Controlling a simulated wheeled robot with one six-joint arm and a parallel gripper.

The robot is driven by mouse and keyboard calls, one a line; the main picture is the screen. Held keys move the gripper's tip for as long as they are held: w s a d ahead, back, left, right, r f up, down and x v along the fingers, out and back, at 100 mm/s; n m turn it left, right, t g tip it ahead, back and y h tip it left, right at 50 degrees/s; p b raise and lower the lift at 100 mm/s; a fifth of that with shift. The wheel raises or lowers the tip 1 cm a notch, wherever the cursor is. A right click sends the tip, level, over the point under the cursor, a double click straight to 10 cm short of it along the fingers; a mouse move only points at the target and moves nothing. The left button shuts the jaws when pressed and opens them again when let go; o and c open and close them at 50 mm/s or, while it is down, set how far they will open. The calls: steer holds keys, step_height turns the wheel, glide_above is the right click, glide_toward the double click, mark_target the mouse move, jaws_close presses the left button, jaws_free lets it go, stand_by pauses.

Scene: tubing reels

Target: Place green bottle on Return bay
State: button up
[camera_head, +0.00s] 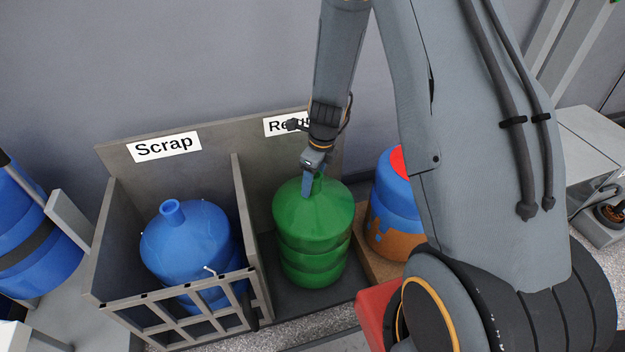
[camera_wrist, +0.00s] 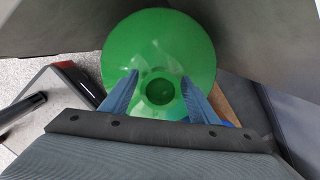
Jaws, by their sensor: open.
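The green bottle (camera_head: 313,232) stands upright on the dark floor of the right-hand bay, whose sign (camera_head: 284,125) is partly hidden by my arm and begins with "Re". My gripper (camera_head: 308,184) is at the bottle's neck from above. In the wrist view the green bottle (camera_wrist: 160,50) is seen from above with its round neck opening between the two blue fingers of my gripper (camera_wrist: 157,98). The fingers are apart, one on each side of the neck. Whether they touch it cannot be told.
The left bay, marked Scrap (camera_head: 164,146), holds a blue bottle (camera_head: 188,245) behind a front grid. A grey divider (camera_head: 243,215) separates the bays. A blue and orange container with a red top (camera_head: 392,205) stands close on the right. Another blue bottle (camera_head: 35,240) lies at far left.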

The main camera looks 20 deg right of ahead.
steer(key=s+a+r+n+p, duration=0.1)
steer(key=s+r+n+p, duration=0.15)
steer(key=r, duration=0.65)
steer(key=s+a+r+n+p, duration=0.1)
steer(key=s+r+n, duration=0.15)
steer(key=r, duration=0.65)
steer(key=s+a+r+n, duration=0.2)
steer(key=s+r+n, duration=0.2)
steer(key=s+n, duration=0.3)
steer(key=s+a+r+n, duration=0.2)
steer(key=s+r+n, duration=0.2)
steer(key=s+n, duration=0.3)
steer(key=s+a+r+n+g, duration=0.1)
steer(key=s+a+r+n, duration=0.1)
steer(key=s+r+n, duration=0.2)
steer(key=s+n, duration=0.3)
steer(key=n, duration=0.3)
steer(key=shift+s+a+r+h, duration=0.2)
steer(key=shift+a+r+h, duration=0.1)
steer(key=shift+r, duration=0.05)
steer(key=d+r+m+p, duration=0.2)
steer(key=d+r+p, duration=0.5)
steer(key=p, duration=0.7)
steer(key=shift+d+r+h, duration=0.2)
steer(key=shift+d+h, duration=0.1)
steer(key=shift+d, duration=0.25)
